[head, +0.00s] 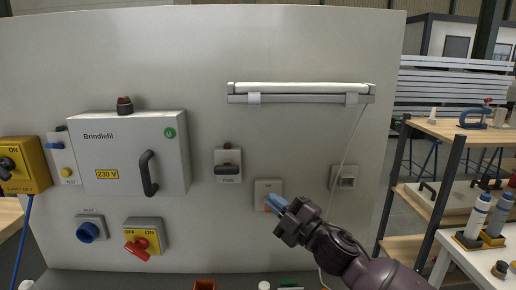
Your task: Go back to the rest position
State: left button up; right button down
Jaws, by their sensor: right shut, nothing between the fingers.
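My right gripper (276,203) reaches in from the lower right, its blue fingertips shut and empty. The tips are in front of a small grey wall switch (268,187) with an orange part, partly covered by the gripper; I cannot tell whether they touch it. My left gripper is not in the picture.
A grey panel (300,140) fills most of the view. It carries a cabinet (112,175) with a black handle, a red-handled switch (143,238), a yellow box (22,165), a socket (344,178) and a lamp (300,89). Shelving (420,197) stands at the right.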

jog(key=s+d+f+m+t+h, duration=0.1)
jog(key=s+d+f+m+h, duration=0.3)
jog(key=d+f+m+h, duration=0.45)
jog(key=s+d+f+m+t+h, duration=0.1)
jog(key=s+d+f+m+h, duration=0.25)
jog(key=d+f+m, duration=0.55)
jog(key=s+d+f+m+g+h, duration=0.2)
jog(key=s+d+f, duration=0.1)
jog(key=s+f, duration=0.6)
jog(key=s+d+f+m+g+h, duration=0.2)
jog(key=s+d+f, duration=0.1)
jog(key=s+f, duration=0.6)
jog(key=s, duration=0.3)
jog(key=shift+s+d+f+g, duration=0.15)
jog(key=shift+s+f+g, duration=0.15)
jog(key=shift+s, duration=0.05)
